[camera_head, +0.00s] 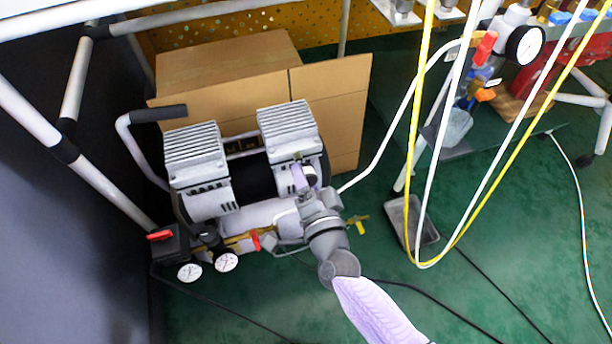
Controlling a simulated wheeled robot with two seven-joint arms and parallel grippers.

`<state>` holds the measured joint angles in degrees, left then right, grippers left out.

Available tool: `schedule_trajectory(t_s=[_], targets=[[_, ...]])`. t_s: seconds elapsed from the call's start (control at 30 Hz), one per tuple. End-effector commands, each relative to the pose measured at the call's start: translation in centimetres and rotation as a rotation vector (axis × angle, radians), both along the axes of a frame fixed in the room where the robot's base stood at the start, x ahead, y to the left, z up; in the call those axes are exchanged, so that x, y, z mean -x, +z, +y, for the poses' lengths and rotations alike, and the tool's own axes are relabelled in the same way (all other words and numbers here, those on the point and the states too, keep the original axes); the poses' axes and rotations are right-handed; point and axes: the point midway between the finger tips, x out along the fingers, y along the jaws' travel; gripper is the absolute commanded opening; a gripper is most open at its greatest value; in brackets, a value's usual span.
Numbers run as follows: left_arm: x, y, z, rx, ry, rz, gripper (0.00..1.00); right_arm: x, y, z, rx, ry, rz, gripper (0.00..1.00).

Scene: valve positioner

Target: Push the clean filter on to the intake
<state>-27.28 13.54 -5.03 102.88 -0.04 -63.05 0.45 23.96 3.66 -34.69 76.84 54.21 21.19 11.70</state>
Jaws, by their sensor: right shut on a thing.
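The air compressor (195,160) stands on the green floor, with two finned grey heads and a dark motor between them. My right gripper (306,178) reaches up from the lower right to the front of the right-hand head (287,128). My left gripper is not in view.
A cardboard box (335,110) stands behind the compressor. Two gauges (226,262) and a red-handled valve (256,240) sit at its front. Yellow and white hoses (413,150) hang at right above a grey tray (425,222). Black cables cross the floor.

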Motion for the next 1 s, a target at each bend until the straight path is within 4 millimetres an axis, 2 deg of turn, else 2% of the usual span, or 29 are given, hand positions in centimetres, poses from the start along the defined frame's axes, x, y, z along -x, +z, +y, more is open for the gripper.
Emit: schedule_trajectory(t_s=[0.67,0.7,0.87,0.9,1.0], targets=[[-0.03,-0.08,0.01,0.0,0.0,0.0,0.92,-0.93,-0.04,0.34,-0.001,0.0,0.0,0.0],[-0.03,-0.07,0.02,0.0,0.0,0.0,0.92,-0.95,-0.04,0.34,-0.001,0.0,0.0,0.62],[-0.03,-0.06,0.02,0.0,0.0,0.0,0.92,-0.93,-0.03,0.33,-0.001,0.0,0.0,0.96],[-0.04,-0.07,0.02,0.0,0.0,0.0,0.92,-0.94,-0.04,0.32,-0.001,0.0,0.0,0.99],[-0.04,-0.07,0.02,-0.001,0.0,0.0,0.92,-0.94,-0.04,0.32,-0.001,0.0,0.0,0.99]])
